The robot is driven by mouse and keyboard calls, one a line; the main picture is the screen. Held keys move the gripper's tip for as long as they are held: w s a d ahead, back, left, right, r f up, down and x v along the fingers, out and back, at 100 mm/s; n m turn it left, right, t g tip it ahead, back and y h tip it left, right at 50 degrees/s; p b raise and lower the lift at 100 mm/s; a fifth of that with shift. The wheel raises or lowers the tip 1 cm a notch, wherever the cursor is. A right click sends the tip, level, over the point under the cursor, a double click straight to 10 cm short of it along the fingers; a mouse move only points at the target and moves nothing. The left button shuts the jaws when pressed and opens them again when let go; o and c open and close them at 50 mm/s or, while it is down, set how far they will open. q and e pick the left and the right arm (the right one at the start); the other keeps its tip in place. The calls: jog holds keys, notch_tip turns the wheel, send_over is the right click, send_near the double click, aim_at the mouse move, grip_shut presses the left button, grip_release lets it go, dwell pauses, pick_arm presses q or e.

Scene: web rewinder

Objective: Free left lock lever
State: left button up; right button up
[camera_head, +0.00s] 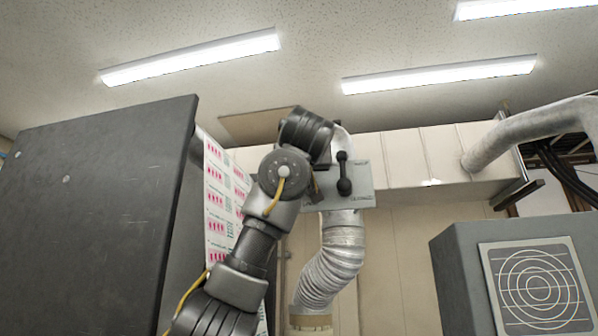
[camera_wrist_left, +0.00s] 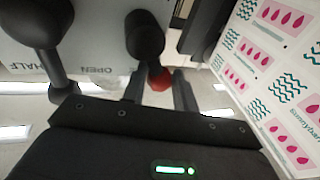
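A pale lever panel (camera_head: 366,190) stands at the middle of the head view, with a black lever (camera_head: 345,174) upright on it. The wrist view, where the panel's lettering is upside down, shows this lever at the left (camera_wrist_left: 45,28). A second black lever with a round knob (camera_wrist_left: 145,36) and a red part (camera_wrist_left: 160,80) shows at the middle; my wrist hides it in the head view. My left gripper (camera_wrist_left: 160,92) has its fingers apart, one on each side of the red part. Whether they touch it is unclear. My right gripper is out of view.
A printed web (camera_head: 218,205) with pink marks hangs just left of my left arm, close to the gripper in the wrist view (camera_wrist_left: 275,75). A large dark plate (camera_head: 90,210) stands at the left. A ribbed duct (camera_head: 335,265) runs below the panel. A grey cabinet (camera_head: 460,275) stands right.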

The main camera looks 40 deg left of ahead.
pick_arm(q)
jog(key=o, duration=0.4)
jog(key=shift+d, duration=0.2)
jog(key=shift+c, duration=0.2)
jog(key=b+v, duration=0.5)
jog(key=v, duration=0.5)
jog(key=shift+s+d+b, duration=0.25)
jog(key=shift+b, duration=0.15)
